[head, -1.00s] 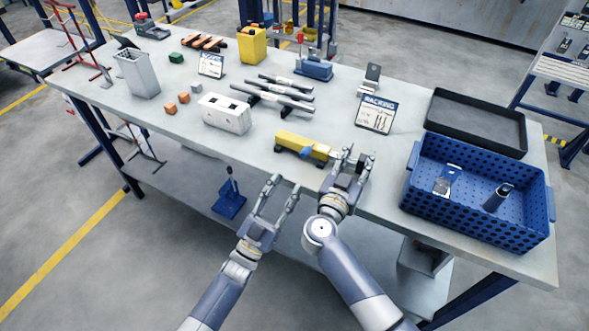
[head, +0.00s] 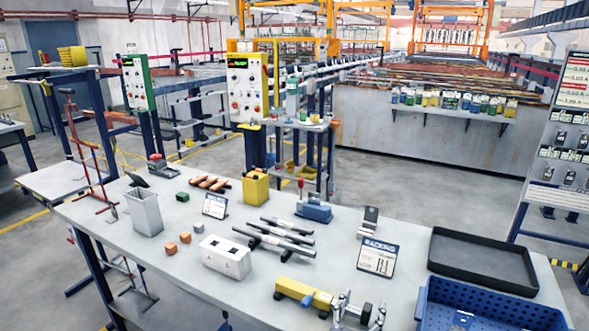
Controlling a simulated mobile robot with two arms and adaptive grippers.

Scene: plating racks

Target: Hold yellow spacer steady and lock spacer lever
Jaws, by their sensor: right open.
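The yellow spacer (head: 318,299) lies on the table near its front edge, with dark blocks along it. A small blue lever (head: 307,300) sits on its front side, near the right end. My right gripper (head: 360,312) is at the spacer's right end, at the bottom of the head view. Its fingers are spread apart, and a dark knob-like part shows between them. I cannot tell whether a finger touches the spacer. My left gripper is out of the frame.
A blue perforated crate (head: 432,300) stands to the right of my right gripper, with a black tray (head: 482,262) behind it. A racking sign (head: 378,258), several grey bars (head: 283,232) and a white block with holes (head: 225,257) stand behind the spacer.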

